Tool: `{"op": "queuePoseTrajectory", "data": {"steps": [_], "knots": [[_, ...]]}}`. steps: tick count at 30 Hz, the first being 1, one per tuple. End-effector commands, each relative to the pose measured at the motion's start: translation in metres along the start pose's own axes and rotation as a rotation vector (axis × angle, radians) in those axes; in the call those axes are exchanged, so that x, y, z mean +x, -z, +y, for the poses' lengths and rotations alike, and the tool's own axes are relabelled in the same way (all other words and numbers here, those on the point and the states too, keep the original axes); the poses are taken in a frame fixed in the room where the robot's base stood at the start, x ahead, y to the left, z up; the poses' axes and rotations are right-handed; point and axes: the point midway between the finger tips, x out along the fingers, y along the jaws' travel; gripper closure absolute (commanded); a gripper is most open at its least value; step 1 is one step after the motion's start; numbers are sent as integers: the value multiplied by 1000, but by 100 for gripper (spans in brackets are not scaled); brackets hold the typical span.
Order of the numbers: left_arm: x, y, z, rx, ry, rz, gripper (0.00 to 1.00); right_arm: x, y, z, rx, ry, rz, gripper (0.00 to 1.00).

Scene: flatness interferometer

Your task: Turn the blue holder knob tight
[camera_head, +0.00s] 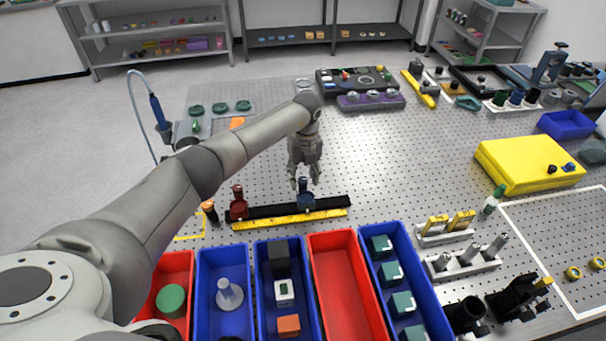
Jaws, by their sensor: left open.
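The blue holder (307,202) stands on the black rail (270,209), right of its middle. Its dark blue knob (303,183) sticks up at the top. My left gripper (305,184) points down right over this holder, its open fingers to either side of the knob. I cannot tell whether the fingers touch it. A dark red holder (238,208) stands on the same rail at the left. My right gripper does not show.
A yellow ruler (290,219) lies along the rail's front. Red and blue bins (341,290) stand in front of it. A yellow case (527,163) is at the right. The perforated table (410,150) is clear between the rail and the yellow case.

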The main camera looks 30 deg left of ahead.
Motion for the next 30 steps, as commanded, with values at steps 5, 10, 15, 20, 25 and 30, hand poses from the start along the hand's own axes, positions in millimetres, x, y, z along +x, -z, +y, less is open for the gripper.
{"op": "queuePoseTrajectory", "data": {"steps": [5,10,15,20,25,30], "knots": [[0,0,0,0,0,0,64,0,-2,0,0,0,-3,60],[0,0,0,0,0,0,86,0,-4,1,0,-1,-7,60],[0,0,0,0,0,0,100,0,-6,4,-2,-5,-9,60],[0,0,0,16,0,-1,100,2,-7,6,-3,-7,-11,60],[1,0,0,73,1,-3,100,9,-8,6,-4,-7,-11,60],[2,0,0,185,1,-8,100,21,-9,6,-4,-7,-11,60]]}}
